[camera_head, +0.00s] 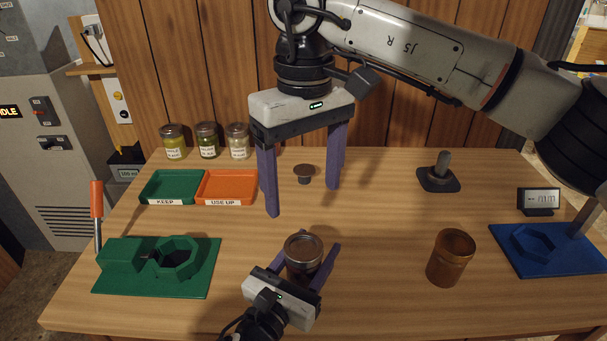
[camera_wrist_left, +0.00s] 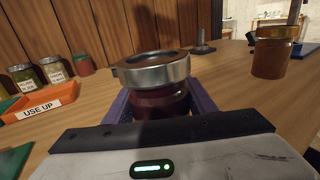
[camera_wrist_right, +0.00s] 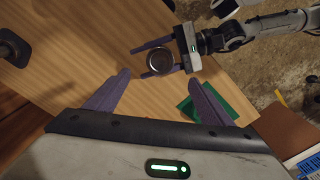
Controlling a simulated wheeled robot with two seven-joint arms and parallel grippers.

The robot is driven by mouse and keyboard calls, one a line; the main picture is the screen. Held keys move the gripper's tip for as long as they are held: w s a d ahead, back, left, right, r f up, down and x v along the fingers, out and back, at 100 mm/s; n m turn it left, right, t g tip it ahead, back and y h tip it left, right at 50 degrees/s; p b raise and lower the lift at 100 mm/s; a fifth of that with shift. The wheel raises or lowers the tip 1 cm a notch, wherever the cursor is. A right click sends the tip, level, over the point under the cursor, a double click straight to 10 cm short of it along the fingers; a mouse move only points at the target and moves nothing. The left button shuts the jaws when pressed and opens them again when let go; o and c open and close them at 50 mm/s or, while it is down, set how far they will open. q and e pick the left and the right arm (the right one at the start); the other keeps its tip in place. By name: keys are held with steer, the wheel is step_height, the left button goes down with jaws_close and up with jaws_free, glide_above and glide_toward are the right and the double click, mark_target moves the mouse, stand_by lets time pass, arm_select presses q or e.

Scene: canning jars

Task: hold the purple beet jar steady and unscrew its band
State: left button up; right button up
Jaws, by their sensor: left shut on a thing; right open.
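The purple beet jar (camera_head: 303,262) stands upright near the front middle of the table. It has a silver metal band (camera_head: 303,246) with a brownish lid top, and dark purple contents show below the band in the left wrist view (camera_wrist_left: 155,102). My left gripper (camera_head: 306,256) is shut on the jar's body, one finger on each side below the band. My right gripper (camera_head: 302,202) is wide open, empty and pointing down, above the table behind the jar. The right wrist view shows the jar (camera_wrist_right: 160,55) beyond its fingers, apart from them.
A green fixture (camera_head: 205,280) with a lever is at left. Green KEEP (camera_head: 150,184) and orange USE UP (camera_head: 250,186) trays lie before several jars. An amber jar (camera_head: 446,270), dark post (camera_head: 442,165) and blue fixture (camera_head: 570,262) are right.

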mark_target(303, 247)
step_height(303, 247, down, 12)
steer(key=m, duration=0.3)
steer(key=shift+w+a, duration=0.1)
stand_by(0.3)
steer(key=c, duration=1.2)
steer(key=n, duration=0.4)
steer(key=shift+n, duration=0.3)
steer(key=o, duration=1.2)
